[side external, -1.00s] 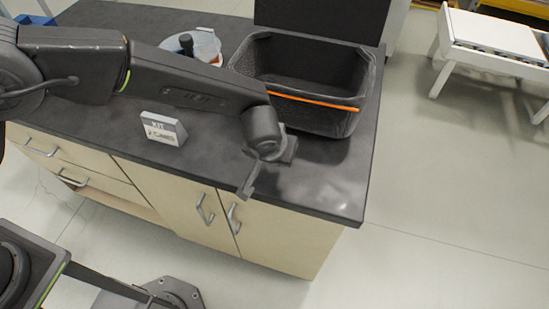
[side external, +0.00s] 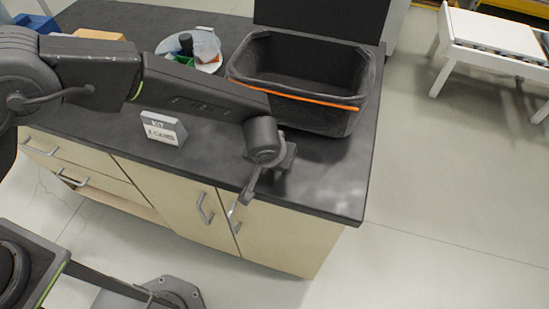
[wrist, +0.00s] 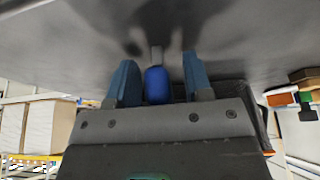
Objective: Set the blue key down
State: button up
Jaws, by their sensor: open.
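The blue key (wrist: 157,86) shows in the wrist view as a rounded blue piece with a grey part beyond it, against the dark countertop. It lies between the two blue-grey fingers of my gripper (wrist: 159,82). The fingers are apart, with a clear gap to the right finger and a narrower one to the left. In the side view my gripper (side external: 249,188) is over the front part of the counter. I cannot make out the key there, and I cannot tell whether it touches the surface.
A black bin (side external: 345,121) with an orange strip stands behind my gripper on the dark countertop (side external: 330,185). A "KIT" sign (side external: 163,128) stands to the left. A plate of small items (side external: 205,47) is behind my arm. The counter's right front is clear.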

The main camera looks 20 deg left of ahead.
jog(key=shift+r, duration=0.15)
jog(key=v, duration=1.2)
jog(key=shift+r, duration=0.15)
jog(key=s+a+r, duration=0.1)
jog(key=a+r, duration=0.6)
jog(key=a, duration=0.3)
jog(key=s+a+r, duration=0.2)
jog(key=a+r, duration=0.5)
jog(key=a, duration=0.2)
jog(key=s+a+r+t, duration=0.1)
jog(key=s+a, duration=1.2)
jog(key=s, duration=0.1)
jog(key=shift+s+r, duration=0.15)
jog(key=shift+r, duration=0.05)
